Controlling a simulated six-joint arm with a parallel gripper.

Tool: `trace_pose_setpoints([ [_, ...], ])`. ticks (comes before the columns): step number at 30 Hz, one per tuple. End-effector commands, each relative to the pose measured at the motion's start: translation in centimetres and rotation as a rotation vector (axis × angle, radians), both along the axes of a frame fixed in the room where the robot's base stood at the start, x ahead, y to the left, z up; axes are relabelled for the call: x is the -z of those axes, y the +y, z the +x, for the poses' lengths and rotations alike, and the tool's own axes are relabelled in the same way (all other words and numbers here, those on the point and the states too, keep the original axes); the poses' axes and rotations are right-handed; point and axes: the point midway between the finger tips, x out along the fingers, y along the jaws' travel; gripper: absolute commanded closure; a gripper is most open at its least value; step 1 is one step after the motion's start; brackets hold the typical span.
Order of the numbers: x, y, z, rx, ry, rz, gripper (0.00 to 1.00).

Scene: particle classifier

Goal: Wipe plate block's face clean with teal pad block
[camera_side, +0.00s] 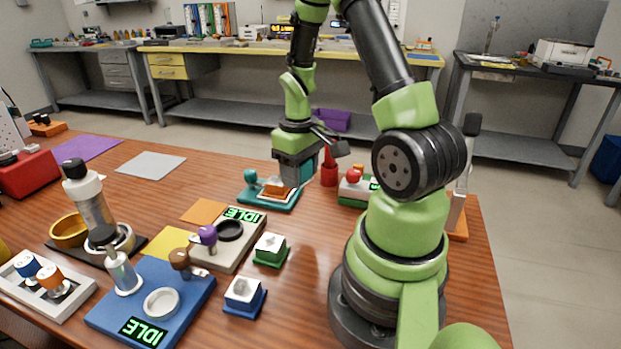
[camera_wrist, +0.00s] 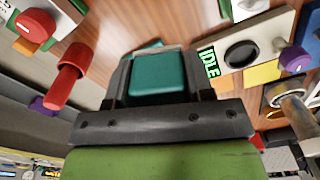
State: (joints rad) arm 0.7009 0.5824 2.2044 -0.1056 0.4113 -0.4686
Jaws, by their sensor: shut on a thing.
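My gripper (camera_wrist: 156,70) is shut on the teal pad block (camera_wrist: 155,76), which fills the space between the fingers in the wrist view. In the side view my gripper (camera_side: 296,168) hangs over the back middle of the table, just above or beside a teal base (camera_side: 258,203) with an orange piece on it. Its fingertips partly hide the pad there, and I cannot tell whether it touches anything. Two white-topped blocks stand in front: one on a green base (camera_side: 270,250), one on a blue base (camera_side: 245,296). I cannot tell which is the plate block or see marks clearly.
A grey device (camera_side: 225,255) with a dark ring and a blue device (camera_side: 125,305) both read IDLE. A red cylinder (camera_side: 329,168) and a device with a red knob (camera_side: 353,190) stand right of my gripper. Bottles crowd the left.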

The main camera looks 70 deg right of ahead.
Motion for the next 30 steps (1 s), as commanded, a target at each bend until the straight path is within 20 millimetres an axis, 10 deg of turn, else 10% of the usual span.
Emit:
trace_pose_setpoints([
  [15, -2.5, -3.5, 7.6, 1.066, -0.002, -0.002, 0.71],
  [30, -0.3, -3.7, 8.0, 1.153, 0.002, 0.0, 0.71],
])
